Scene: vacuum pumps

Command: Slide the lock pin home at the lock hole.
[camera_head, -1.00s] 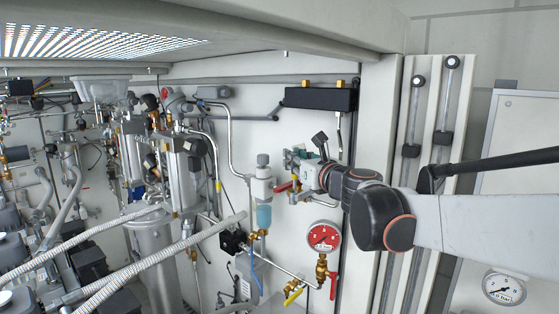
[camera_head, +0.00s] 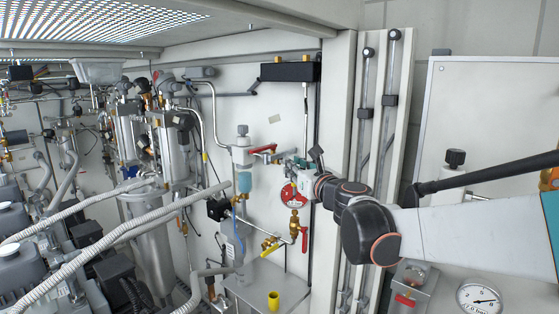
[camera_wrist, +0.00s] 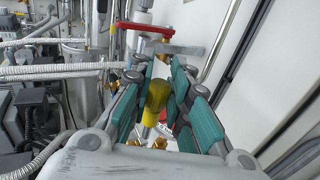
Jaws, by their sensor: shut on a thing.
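In the head view I cannot make this piece out at the fingertips. The lock hole cannot be picked out in either view. A grey bar (camera_wrist: 180,49) lies just beyond the fingertips in the wrist view.
A red handle (camera_head: 263,150) is on the wall left of my gripper. A brass valve with a red lever (camera_head: 304,240) hangs below the gauge. A yellow cup-like piece (camera_head: 273,301) stands on a grey ledge. Ribbed hoses (camera_head: 130,231) and cylinders crowd the left.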

